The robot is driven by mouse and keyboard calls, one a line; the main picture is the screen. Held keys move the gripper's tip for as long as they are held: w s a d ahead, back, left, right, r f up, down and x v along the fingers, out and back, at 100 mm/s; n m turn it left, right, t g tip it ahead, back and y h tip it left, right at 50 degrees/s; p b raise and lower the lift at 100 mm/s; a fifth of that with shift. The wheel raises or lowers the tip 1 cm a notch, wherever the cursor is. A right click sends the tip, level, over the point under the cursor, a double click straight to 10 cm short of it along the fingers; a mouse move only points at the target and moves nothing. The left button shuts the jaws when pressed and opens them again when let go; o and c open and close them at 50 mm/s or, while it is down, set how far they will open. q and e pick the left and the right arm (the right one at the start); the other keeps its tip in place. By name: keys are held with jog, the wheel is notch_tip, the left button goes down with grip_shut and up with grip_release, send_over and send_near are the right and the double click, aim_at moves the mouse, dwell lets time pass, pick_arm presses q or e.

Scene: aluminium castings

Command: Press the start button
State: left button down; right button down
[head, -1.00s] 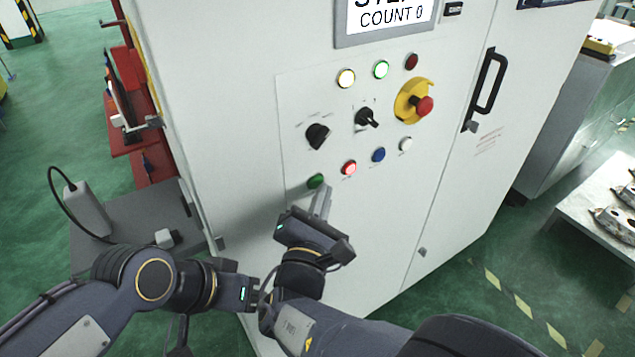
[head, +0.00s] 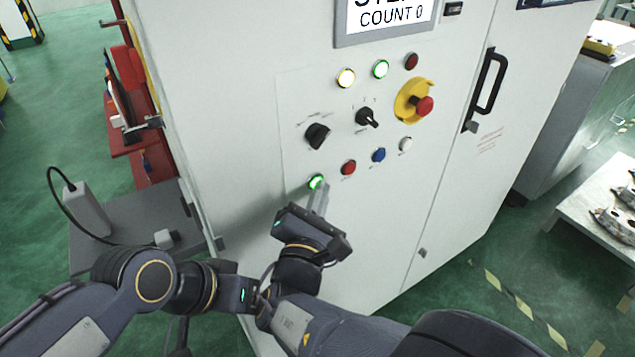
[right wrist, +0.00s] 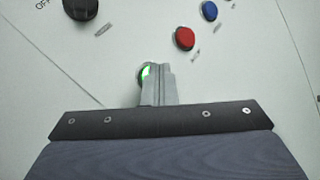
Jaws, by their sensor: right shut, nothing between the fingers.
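The green start button (head: 316,182) is at the lower left of the panel on the white cabinet, and it is lit bright green. It also shows lit in the right wrist view (right wrist: 146,72), partly covered by the fingertips. My right gripper (head: 323,190) is shut and empty, with its fingertips at the button. The exact contact is hidden behind the fingers. My left arm comes in from the left at the bottom of the head view; I cannot make out its fingers.
The red button (head: 348,167), blue button (head: 378,155) and white button (head: 406,144) sit in the same row. Above are black selector knobs (head: 317,135) and a red emergency stop (head: 424,106) on yellow. A grey table (head: 130,225) stands left.

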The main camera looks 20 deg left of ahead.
jog(key=shift+s+d+b, duration=0.35)
jog(key=shift+s+d, duration=0.15)
jog(key=shift+d, duration=0.15)
jog(key=s+d, duration=0.1)
jog(key=d, duration=0.1)
jog(key=s+d+b, duration=0.1)
jog(key=s+d, duration=0.1)
dwell(0.5)
dwell(0.6)
